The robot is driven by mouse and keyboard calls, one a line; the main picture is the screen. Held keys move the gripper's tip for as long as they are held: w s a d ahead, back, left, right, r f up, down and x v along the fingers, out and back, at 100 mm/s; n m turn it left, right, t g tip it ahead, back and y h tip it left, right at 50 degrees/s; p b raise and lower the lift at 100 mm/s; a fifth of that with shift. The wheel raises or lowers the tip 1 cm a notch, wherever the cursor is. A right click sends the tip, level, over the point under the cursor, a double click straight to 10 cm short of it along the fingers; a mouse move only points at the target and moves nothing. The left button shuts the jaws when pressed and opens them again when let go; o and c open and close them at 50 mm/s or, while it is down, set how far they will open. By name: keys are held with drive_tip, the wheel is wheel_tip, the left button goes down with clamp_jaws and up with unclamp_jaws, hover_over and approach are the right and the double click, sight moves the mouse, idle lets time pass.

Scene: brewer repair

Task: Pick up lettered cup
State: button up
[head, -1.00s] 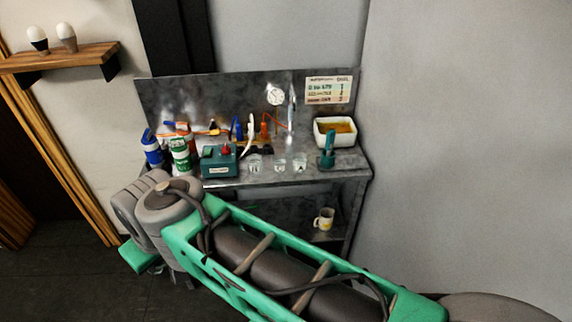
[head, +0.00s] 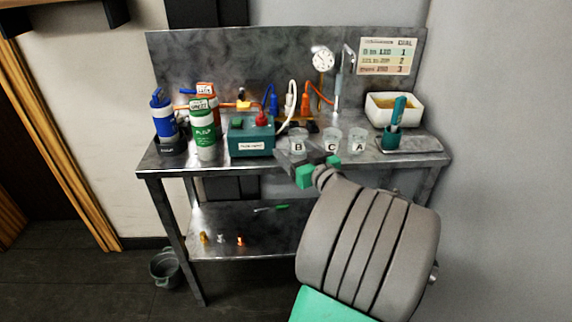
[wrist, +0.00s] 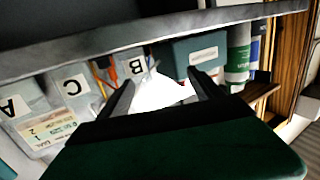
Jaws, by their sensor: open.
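Three small clear cups with black letters on white labels stand in a row on the metal bench (head: 220,170). From left to right they are cup B (head: 298,148), cup C (head: 332,146) and cup A (head: 358,146). In the wrist view the order is reversed: cup A (wrist: 15,106), cup C (wrist: 72,86), then cup B (wrist: 136,67). My gripper (wrist: 162,92) is open, its fingers pointing toward the bench near cup B. A bright white shape shows between the fingers; I cannot tell what it is. In the head view my wrist partly hides the gripper, just in front of the cups.
A teal box (head: 250,136) with a red knob stands left of cup B, with green (head: 203,135) and blue (head: 163,118) bottles beyond. The lower shelf (head: 265,240) holds small parts.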

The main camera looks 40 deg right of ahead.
sight(303, 138)
drive_tip(key=d, duration=0.1)
drive_tip(key=d+h, duration=0.1)
drive_tip(key=s+d+m, duration=0.1)
drive_tip(key=shift+d+f+t+h, duration=0.1)
drive_tip(key=shift+d+t+h, duration=0.2)
drive_tip(key=x, duration=0.7)
drive_tip(key=shift+d+r+p, duration=0.25)
drive_tip(key=shift+p, duration=0.15)
drive_tip(key=shift+c, duration=0.6)
drive_tip(key=c, duration=1.4)
